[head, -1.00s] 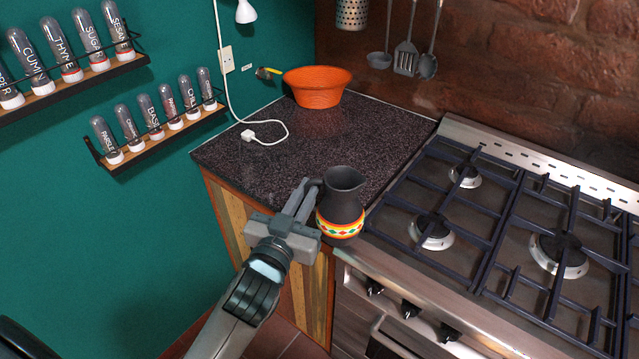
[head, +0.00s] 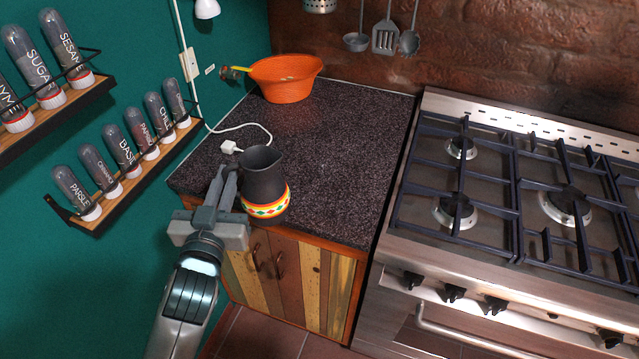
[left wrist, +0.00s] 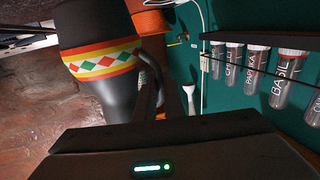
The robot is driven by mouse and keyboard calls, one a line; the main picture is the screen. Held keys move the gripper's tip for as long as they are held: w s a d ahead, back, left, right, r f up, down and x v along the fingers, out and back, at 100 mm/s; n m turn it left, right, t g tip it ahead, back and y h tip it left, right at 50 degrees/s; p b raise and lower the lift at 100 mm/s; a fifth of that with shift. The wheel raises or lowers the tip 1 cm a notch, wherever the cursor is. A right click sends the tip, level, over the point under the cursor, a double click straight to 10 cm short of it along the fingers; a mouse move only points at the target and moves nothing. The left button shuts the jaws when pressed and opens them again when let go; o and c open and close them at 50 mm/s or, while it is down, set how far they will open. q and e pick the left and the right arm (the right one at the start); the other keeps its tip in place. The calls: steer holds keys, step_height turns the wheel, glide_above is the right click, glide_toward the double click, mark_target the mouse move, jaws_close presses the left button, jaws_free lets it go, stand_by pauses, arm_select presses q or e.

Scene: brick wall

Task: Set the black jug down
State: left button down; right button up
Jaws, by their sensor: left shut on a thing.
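The black jug (head: 263,178) has a dark body and a band of yellow, red and green diamonds near its base. It stands roughly upright at the front left of the dark speckled counter (head: 335,165). I cannot tell whether its base touches the counter. My left gripper (head: 226,180) is shut on the jug's handle, at the jug's left side. In the left wrist view the jug (left wrist: 92,50) fills the upper left, and its handle runs into the fingers (left wrist: 150,95). My right gripper is not in view.
An orange bowl (head: 286,80) stands at the back left of the counter. A white plug and cable (head: 232,146) lie behind the jug. The gas stove (head: 500,200) is on the right, spice racks (head: 135,165) on the left wall. The counter's middle and right are clear.

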arm_select(q)
steer(key=shift+a+r, duration=0.1)
steer(key=shift+a, duration=0.3)
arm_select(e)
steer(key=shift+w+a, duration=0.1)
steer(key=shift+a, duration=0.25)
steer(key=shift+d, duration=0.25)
arm_select(q)
steer(key=shift+w+d, duration=0.1)
steer(key=shift+w+d, duration=0.2)
steer(key=w+d+r+m+h, duration=0.2)
steer(key=w+d+h, duration=0.1)
steer(key=d, duration=0.6)
steer(key=w+d+r+m+g+h, duration=0.1)
steer(key=w+d+r+m+h, duration=0.1)
steer(key=d, duration=0.7)
steer(key=w+d+r+m+g+h, duration=0.1)
steer(key=w+d+r+h, duration=0.2)
steer(key=w+d, duration=0.3)
steer(key=d, duration=0.3)
steer(key=shift+d+r+m+h+b, duration=0.15)
steer(key=shift+d+m+h+b, duration=0.2)
steer(key=shift+m+h, duration=0.05)
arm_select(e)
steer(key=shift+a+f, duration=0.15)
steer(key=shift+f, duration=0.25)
